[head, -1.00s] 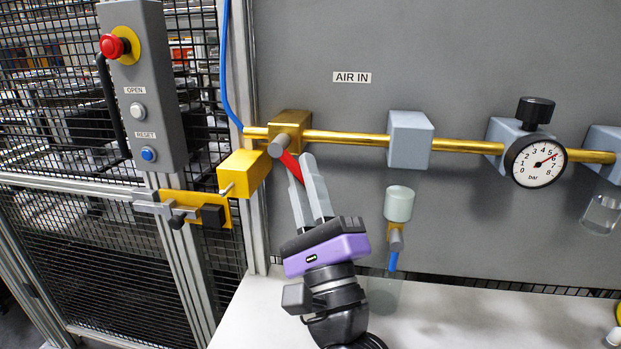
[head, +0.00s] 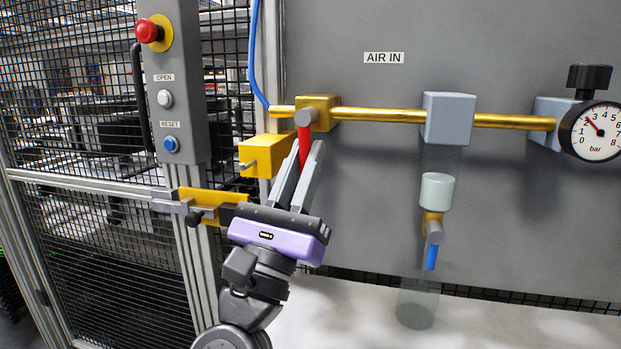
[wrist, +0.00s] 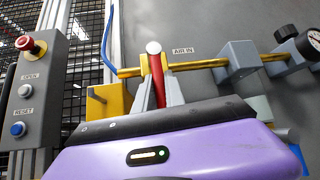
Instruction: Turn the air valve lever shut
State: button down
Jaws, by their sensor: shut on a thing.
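The air valve is a brass block (head: 319,108) on the brass pipe below the AIR IN label, with a grey round pivot. Its red lever (head: 304,146) hangs almost straight down, across the pipe's line. My gripper (head: 305,152) comes from below and is shut on the lever, one finger at each side. In the wrist view the red lever (wrist: 158,82) stands between the fingers, below the pale pivot cap (wrist: 153,47). The gauge (head: 598,130) needle points up and left, at about 2 to 3 bar.
A yellow block (head: 268,155) and yellow latch plate (head: 212,204) sit close left of my gripper. A control box (head: 176,99) with red, white and blue buttons is further left. A grey filter block (head: 449,118) and bowl (head: 437,191) are right.

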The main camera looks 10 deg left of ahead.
jog(key=shift+m+h, duration=0.4)
jog(key=shift+h, duration=0.1)
jog(key=c, duration=1.4)
grip_release()
jog(key=shift+a, duration=0.1)
jog(key=b+v, duration=0.1)
jog(key=v, duration=0.6)
jog(key=shift+s+f, duration=0.2)
jog(key=shift+s, duration=0.15)
